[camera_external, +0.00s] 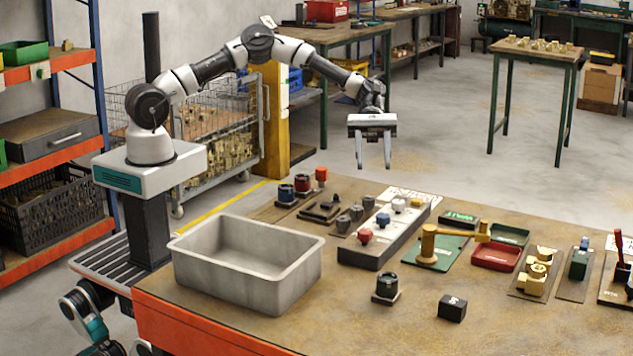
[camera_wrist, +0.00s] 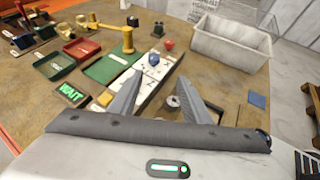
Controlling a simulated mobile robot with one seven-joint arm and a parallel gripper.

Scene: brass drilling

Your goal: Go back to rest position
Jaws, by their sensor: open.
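My gripper (camera_external: 374,165) hangs at the end of my raised arm, pointing down, its two fingers apart with nothing between them. It is well above the back part of the workbench (camera_external: 340,312) and touches nothing. In the wrist view the two grey fingers (camera_wrist: 157,76) are spread. Between and beyond them lie a white-topped block (camera_wrist: 165,72) and a blue knob on it (camera_wrist: 154,59). In the external view this long grey block (camera_external: 367,254) carries red, blue and white knobs.
A grey open bin (camera_external: 247,292) stands at the bench's front left and looks empty. A brass hammer-shaped piece (camera_external: 428,245), a red tray (camera_external: 496,256), a dark cube (camera_external: 452,307) and a dark round fixture (camera_external: 387,287) are on the bench. The air around my gripper is free.

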